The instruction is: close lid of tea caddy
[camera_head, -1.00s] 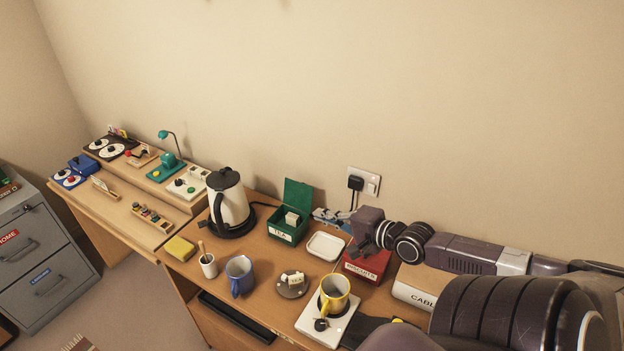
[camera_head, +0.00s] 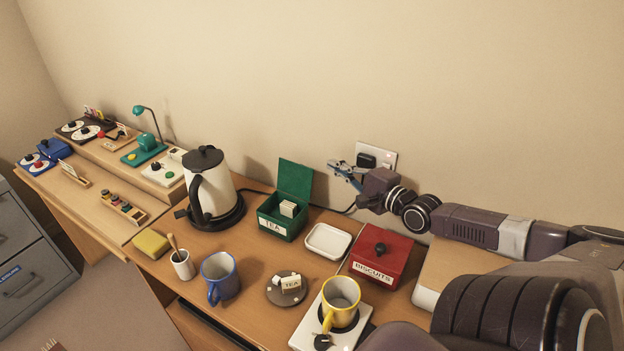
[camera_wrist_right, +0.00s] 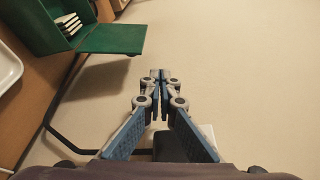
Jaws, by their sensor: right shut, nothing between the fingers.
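The green tea caddy (camera_head: 272,224) stands on the desk with a "TEA" label on its front and white tea bags (camera_head: 288,209) inside. Its green lid (camera_head: 295,178) is hinged at the back and stands open, about upright. The caddy (camera_wrist_right: 37,22) and its lid (camera_wrist_right: 110,39) also show at the upper left of the right wrist view. My right gripper (camera_head: 337,167) is shut and empty, right of the lid and apart from it, near the wall. Its fingertips show in the right wrist view (camera_wrist_right: 159,76). My left gripper is not in view.
A black and white kettle (camera_head: 208,190) stands left of the caddy. A white tray (camera_head: 328,241) and a red biscuit tin (camera_head: 381,256) are to its right. A wall socket with a plug (camera_head: 376,158) is behind my right gripper. Mugs stand in front.

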